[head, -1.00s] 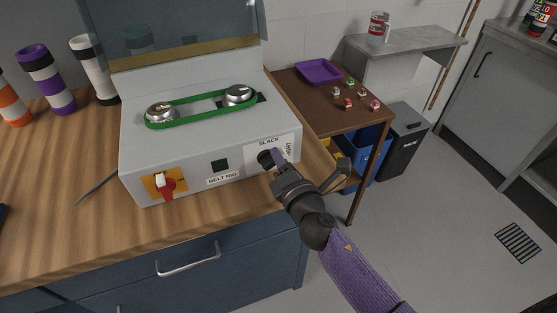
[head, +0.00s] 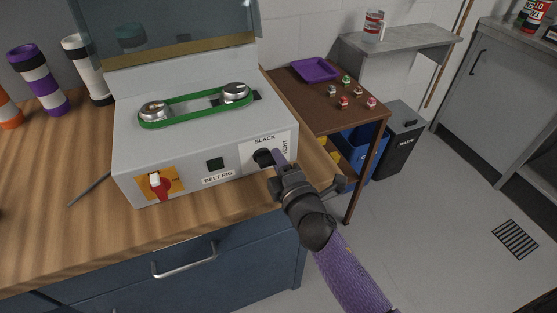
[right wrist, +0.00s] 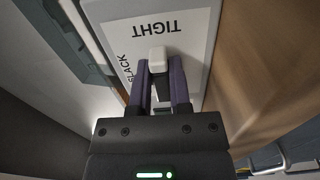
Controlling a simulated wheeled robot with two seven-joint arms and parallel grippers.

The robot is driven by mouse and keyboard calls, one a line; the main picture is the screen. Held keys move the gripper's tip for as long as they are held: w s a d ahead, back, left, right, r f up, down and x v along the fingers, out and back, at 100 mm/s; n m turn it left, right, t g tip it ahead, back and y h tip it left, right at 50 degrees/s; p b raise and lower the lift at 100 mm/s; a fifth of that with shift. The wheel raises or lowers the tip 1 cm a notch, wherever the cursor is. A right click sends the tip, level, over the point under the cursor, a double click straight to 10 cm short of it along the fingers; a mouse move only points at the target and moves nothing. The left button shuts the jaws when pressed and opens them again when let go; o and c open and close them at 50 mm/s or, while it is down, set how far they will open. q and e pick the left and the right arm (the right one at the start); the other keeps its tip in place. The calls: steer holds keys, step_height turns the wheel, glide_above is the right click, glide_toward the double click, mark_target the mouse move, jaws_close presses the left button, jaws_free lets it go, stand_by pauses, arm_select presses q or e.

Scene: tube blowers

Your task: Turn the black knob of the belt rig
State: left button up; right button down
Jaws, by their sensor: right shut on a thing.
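The belt rig (head: 190,165) is a light grey box on the wooden bench, with a green belt (head: 190,107) around two metal pulleys on top. Its black knob (head: 262,156) is on the front face at the right, by a white label (head: 283,152) reading SLACK and TIGHT. My right gripper (head: 272,160) is shut on the knob. In the right wrist view, the purple fingers stand on both sides of the knob's black part (right wrist: 160,90). The knob's pale tip (right wrist: 158,59) lies next to the word TIGHT. My left gripper is out of view.
A clear panel (head: 180,30) rises behind the belt. A brown side table (head: 315,100) with a purple tray stands to the right. Open floor lies at lower right.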

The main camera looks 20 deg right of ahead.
steer(key=shift+f, duration=0.1)
steer(key=c, duration=0.6)
jaws_free()
steer(key=shift+o, duration=0.2)
steer(key=shift+s, duration=0.1)
steer(key=s, duration=0.9)
steer(key=shift+s+d+p, duration=0.2)
steer(key=shift+s+p, duration=0.15)
steer(key=shift+s, duration=0.05)
